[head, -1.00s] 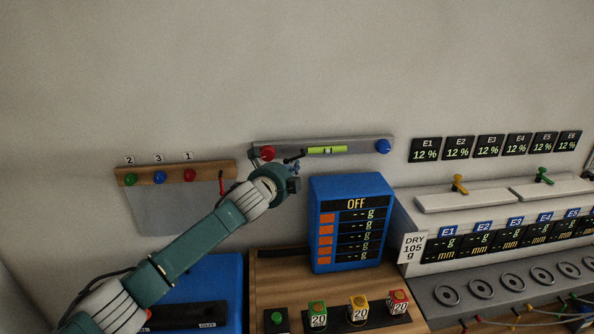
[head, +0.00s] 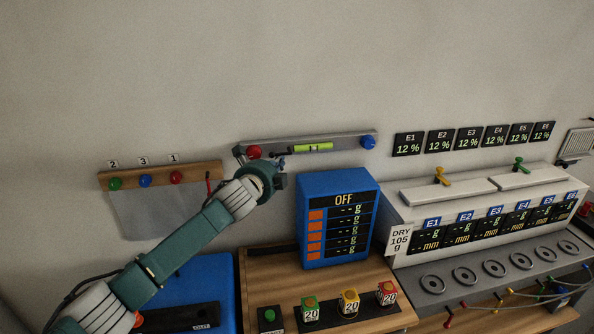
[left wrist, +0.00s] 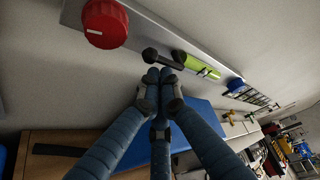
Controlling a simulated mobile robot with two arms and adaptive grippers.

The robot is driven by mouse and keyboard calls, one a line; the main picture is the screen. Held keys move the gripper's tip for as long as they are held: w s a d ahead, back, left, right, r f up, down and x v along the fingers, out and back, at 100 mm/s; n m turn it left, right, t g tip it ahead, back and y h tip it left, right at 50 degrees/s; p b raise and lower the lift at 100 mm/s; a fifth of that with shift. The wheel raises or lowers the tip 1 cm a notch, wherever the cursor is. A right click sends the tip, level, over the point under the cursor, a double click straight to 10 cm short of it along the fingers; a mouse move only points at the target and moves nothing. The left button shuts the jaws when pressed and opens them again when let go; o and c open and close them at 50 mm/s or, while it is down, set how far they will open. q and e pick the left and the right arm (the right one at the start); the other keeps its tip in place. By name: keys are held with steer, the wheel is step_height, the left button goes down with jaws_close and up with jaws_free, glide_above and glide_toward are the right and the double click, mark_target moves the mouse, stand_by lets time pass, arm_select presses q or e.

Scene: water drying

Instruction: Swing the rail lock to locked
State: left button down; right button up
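A grey rail (head: 312,141) on the wall carries a red knob (head: 254,152), a yellow-green level vial (head: 312,147) and a blue knob (head: 368,142). In the left wrist view a short black lever (left wrist: 163,58) lies on the rail's lower side, between the red knob (left wrist: 105,24) and the vial (left wrist: 197,64); it looks like the rail lock. My left gripper (head: 281,163) is just below the rail. In the left wrist view its fingertips (left wrist: 159,75) are together, right at the lever; I cannot tell whether they touch it. My right gripper is not in view.
A wooden strip (head: 205,169) with coloured knobs and a red lever (head: 208,184) is left of my gripper. A blue display panel (head: 340,218) reading OFF stands below right. The wall above is clear.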

arm_select(q)
step_height(320, 180, down, 5)
steer(key=b, duration=0.3)
steer(key=s+d+r+b, duration=0.1)
steer(key=s+d+r, duration=0.1)
steer(key=s+r, duration=0.4)
steer(key=s, duration=0.3)
steer(key=shift+d, duration=0.25)
